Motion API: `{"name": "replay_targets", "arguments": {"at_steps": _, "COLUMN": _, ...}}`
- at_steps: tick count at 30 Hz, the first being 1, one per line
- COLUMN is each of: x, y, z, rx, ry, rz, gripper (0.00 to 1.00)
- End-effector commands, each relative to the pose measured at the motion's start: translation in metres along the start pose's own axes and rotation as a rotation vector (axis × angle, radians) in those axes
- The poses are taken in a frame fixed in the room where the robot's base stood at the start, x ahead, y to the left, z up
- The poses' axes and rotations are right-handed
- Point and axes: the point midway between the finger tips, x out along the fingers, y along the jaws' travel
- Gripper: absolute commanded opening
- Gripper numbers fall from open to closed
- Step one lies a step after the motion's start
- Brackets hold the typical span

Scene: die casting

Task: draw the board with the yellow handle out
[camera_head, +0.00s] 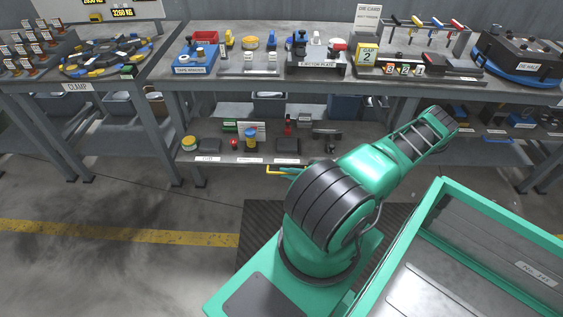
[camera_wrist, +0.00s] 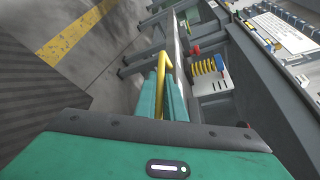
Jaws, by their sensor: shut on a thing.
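The yellow handle (camera_head: 285,170) shows in the head view just below the front edge of the lower shelf, left of my arm's black-banded joint. In the wrist view the yellow handle (camera_wrist: 161,85) is a bent bar running between the two teal fingers of my gripper (camera_wrist: 165,98). The gripper is shut on the handle. In the head view my gripper is mostly hidden behind my own arm. The board that the handle belongs to cannot be made out clearly in either view.
The workbench (camera_head: 150,75) above is crowded with tools and fixtures. Open floor with a yellow line (camera_head: 120,234) lies to the left.

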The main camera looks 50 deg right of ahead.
Motion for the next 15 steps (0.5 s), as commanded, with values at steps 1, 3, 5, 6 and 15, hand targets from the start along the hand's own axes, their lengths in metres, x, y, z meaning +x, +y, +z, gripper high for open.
{"name": "replay_targets", "arguments": {"at_steps": 1, "x": -0.002, "y": 0.001, "z": -0.002, "rx": -0.001, "ry": 0.005, "rz": 0.003, "gripper": 0.0}}
{"name": "replay_targets", "arguments": {"at_steps": 3, "x": -0.002, "y": 0.002, "z": -0.001, "rx": -0.001, "ry": 0.005, "rz": 0.003, "gripper": 0.0}}
{"name": "replay_targets", "arguments": {"at_steps": 5, "x": -0.003, "y": 0.003, "z": 0.0, "rx": 0.0, "ry": 0.005, "rz": 0.003, "gripper": 0.0}}
{"name": "replay_targets", "arguments": {"at_steps": 6, "x": -0.004, "y": 0.004, "z": 0.001, "rx": 0.0, "ry": 0.005, "rz": 0.003, "gripper": 0.0}}
{"name": "replay_targets", "arguments": {"at_steps": 15, "x": -0.008, "y": 0.011, "z": 0.012, "rx": 0.0, "ry": 0.005, "rz": 0.003, "gripper": 0.0}}
